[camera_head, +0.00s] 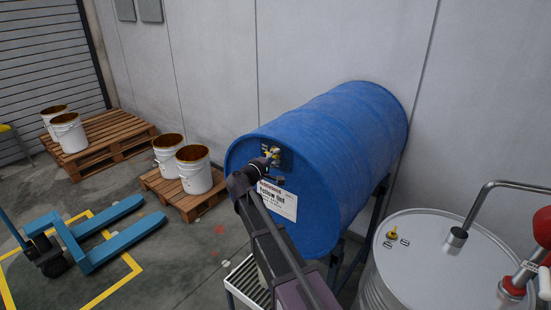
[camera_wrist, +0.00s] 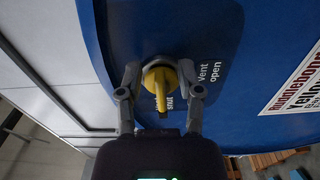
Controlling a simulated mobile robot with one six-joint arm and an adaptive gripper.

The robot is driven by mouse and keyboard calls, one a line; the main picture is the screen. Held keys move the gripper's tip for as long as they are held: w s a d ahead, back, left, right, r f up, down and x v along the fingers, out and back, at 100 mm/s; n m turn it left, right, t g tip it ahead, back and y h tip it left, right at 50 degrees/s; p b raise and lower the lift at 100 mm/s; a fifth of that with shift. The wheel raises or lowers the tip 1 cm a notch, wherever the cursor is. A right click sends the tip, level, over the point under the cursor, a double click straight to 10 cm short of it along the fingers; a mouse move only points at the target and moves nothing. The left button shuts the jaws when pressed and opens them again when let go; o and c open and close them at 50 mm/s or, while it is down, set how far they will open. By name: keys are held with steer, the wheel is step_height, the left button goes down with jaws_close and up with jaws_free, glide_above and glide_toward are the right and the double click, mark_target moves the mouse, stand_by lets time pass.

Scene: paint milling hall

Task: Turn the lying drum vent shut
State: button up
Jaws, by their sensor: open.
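The lying blue drum (camera_head: 325,150) rests on its side on a dark stand, and its end face shows left of middle in the head view. Its yellow vent handle (camera_head: 270,153) is high on that face, partly behind my gripper. In the wrist view the vent handle (camera_wrist: 158,77) sits on a dark plate (camera_wrist: 200,30). Its narrow lever points down the picture, over lettering that reads "shut"; "Vent open" stands to its right. My gripper (camera_wrist: 158,72) is open, with one finger on each side of the handle. I cannot tell whether the fingers touch it.
A white label (camera_head: 278,201) is on the drum face below the vent. A steel drum (camera_head: 425,255) with a bent pipe stands at right. Pallets (camera_head: 95,140) with open white buckets (camera_head: 194,170) and a blue pallet truck (camera_head: 95,235) are at left. A slatted grate (camera_head: 250,283) lies below.

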steer(key=shift+s+a, duration=0.1)
steer(key=v, duration=1.1)
steer(key=shift+s+a, duration=0.25)
steer(key=s+d+f+m+g+y, duration=0.1)
steer(key=s+d+f+m+g, duration=0.35)
steer(key=d, duration=0.55)
steer(key=s+d+f+m+g+y, duration=0.2)
steer(key=s+d+f+g, duration=0.25)
steer(key=d+f, duration=0.4)
steer(key=s+d+f+m+g+y, duration=0.2)
steer(key=s+f+y, duration=0.1)
steer(key=s, duration=0.3)
steer(key=s+d+f+m+g+y, duration=0.1)
steer(key=s+d+f+g+y, duration=0.1)
steer(key=s+y, duration=0.3)
steer(key=shift+s+d+f+m+g, duration=0.35)
steer(key=shift+s+d+g, duration=0.25)
steer(key=shift+s+d, duration=0.2)
